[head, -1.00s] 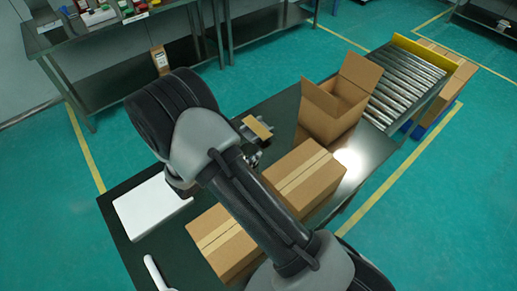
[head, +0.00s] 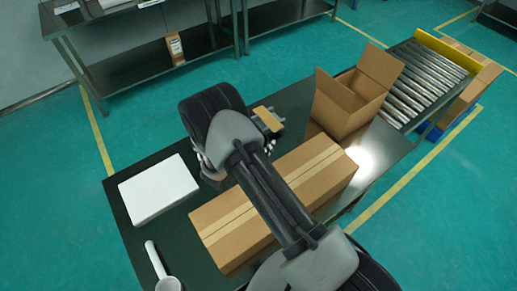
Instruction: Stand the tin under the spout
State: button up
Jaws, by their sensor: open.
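I see no tin, spout or sieve in the head view. My arm crosses the middle of the view and hides part of the bench. My gripper (head: 209,174) is at the far end of the arm, low over the dark bench (head: 208,221). It is mostly hidden behind my wrist. Its jaws are open, and I see nothing held in them.
On the bench are a white slab-like box (head: 158,190), a white scoop-like object (head: 154,261), a long taped carton (head: 318,178), an open carton (head: 343,106) and a small tan-topped item (head: 268,118). A roller conveyor (head: 425,78) adjoins at right. A shelf table (head: 135,28) stands behind.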

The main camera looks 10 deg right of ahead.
jog(key=c, duration=1.2)
jog(key=shift+c, duration=0.2)
jog(key=shift+r, duration=0.15)
